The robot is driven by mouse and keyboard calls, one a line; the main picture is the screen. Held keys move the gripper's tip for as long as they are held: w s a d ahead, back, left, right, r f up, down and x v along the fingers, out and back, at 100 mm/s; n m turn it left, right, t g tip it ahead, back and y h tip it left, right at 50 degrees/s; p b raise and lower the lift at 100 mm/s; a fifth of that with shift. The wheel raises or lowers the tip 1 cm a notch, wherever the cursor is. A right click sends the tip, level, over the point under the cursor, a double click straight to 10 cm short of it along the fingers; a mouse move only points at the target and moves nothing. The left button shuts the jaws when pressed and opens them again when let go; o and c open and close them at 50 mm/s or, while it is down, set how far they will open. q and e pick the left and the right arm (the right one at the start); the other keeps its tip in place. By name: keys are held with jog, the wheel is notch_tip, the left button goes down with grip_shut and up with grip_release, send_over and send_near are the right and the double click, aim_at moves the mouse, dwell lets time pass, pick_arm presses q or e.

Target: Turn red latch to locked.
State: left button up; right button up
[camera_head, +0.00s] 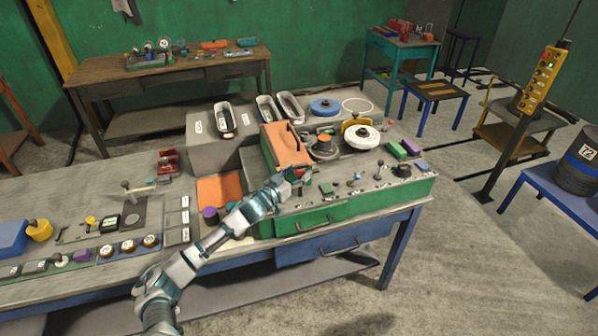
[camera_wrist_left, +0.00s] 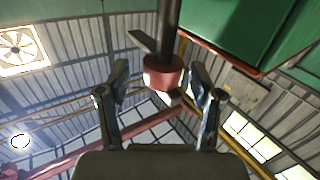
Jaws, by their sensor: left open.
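A red latch part (camera_wrist_left: 162,72) shows in the left wrist view as a short red cylinder on a dark shaft with a flat dark lever. It sits between the two spread fingers of my left gripper, with a gap visible on both sides. In the head view, my left gripper (camera_head: 298,180) is at the front left part of the green console (camera_head: 340,219), by a small red piece (camera_head: 302,171). The fingers are open. The gripper partly hides the red piece, and whether it touches is not clear. My right gripper is not in view.
An orange sloped panel (camera_head: 284,145) stands just behind the gripper. A red vise-like device (camera_head: 168,161) stands on the bench at left.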

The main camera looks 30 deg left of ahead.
pick_arm(q)
jog(key=shift+w+a, duration=0.2)
jog(key=shift+w, duration=0.1)
jog(key=shift+a+f, duration=0.15)
jog(key=shift+a, duration=0.05)
jog(key=shift+d, duration=0.15)
jog(key=c, duration=0.6)
jog(key=shift+d, duration=0.15)
jog(key=c, duration=0.5)
jog(key=shift+c, duration=0.2)
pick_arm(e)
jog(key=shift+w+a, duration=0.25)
